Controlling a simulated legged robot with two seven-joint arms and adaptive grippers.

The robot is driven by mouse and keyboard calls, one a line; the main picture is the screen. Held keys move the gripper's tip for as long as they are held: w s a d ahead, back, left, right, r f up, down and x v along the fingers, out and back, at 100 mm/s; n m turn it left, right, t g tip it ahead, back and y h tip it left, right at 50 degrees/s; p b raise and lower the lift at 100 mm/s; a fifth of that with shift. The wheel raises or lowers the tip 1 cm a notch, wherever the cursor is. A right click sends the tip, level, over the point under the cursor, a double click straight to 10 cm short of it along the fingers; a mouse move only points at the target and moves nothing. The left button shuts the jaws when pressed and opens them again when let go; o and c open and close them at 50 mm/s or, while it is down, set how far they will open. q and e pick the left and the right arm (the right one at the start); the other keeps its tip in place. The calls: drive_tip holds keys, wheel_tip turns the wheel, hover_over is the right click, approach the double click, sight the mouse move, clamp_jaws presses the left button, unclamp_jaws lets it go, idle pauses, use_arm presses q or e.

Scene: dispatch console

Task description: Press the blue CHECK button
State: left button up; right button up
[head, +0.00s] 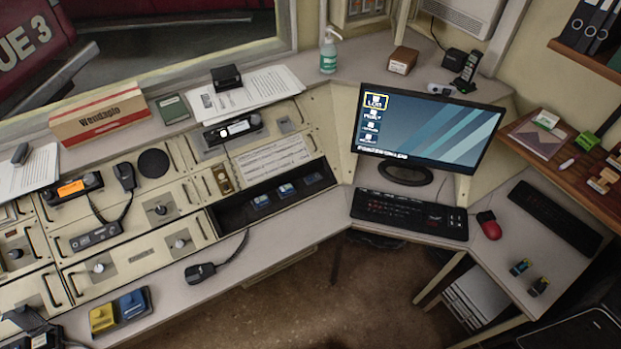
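A blue button (132,303) sits at the front left edge of the console, right beside a yellow button (103,316). Both are square caps on a dark base. The lettering on the blue cap is too small to read, so I cannot confirm the word CHECK. Nothing touches or covers the blue button.
A handheld microphone (200,272) on a cord lies right of the buttons. A dark recessed tray (232,213) holds several small blue-faced items. A black device (28,320) stands at the lower left. A monitor (428,130) and keyboard (408,214) are right.

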use_arm(q)
clamp_jaws()
idle(1.1)
